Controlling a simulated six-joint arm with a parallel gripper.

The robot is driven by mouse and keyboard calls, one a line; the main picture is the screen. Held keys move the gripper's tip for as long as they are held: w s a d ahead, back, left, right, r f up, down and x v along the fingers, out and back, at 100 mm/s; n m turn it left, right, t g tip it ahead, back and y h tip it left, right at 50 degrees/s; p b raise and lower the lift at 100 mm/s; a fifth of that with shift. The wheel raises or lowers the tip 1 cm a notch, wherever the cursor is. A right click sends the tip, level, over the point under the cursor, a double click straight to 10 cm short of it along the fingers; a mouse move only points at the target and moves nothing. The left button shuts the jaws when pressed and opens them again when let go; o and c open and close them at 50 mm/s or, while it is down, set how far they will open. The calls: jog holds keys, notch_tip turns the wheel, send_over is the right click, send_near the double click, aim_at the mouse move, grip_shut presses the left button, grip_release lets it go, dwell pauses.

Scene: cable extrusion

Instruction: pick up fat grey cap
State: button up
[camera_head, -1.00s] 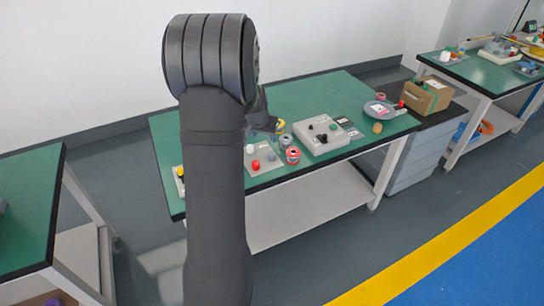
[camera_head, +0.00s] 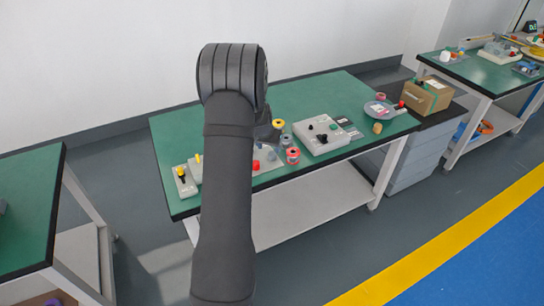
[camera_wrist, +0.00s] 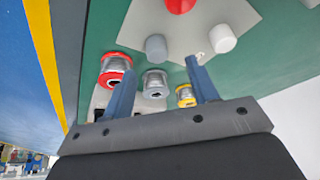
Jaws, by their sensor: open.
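In the head view the grey cap (camera_head: 271,156) shows small, right of the red cap (camera_head: 256,165). My gripper (camera_wrist: 160,66) is open, its two blue fingers apart and nothing held between them. In the wrist view the grey cap appears between and just beyond the fingertips; the remaining distance is unclear. In the head view my arm partly hides my gripper (camera_head: 267,131) and the plate.
Red (camera_wrist: 115,72), grey (camera_wrist: 155,84) and yellow (camera_wrist: 186,96) spools stand close to the plate. A grey box with black knobs (camera_head: 320,134) is to the right. Yellow-topped parts (camera_head: 182,172) stand at the table's left end. Green tabletop (camera_head: 310,98) is clear at the back.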

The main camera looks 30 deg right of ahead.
aim_at(272, 153)
jog(key=shift+d+x, duration=0.15)
jog(key=shift+x, duration=1.2)
jog(key=shift+d+x, duration=0.1)
jog(key=shift+x, duration=1.25)
jog(key=c, duration=1)
jog(key=shift+r, duration=0.15)
jog(key=shift+c, duration=0.2)
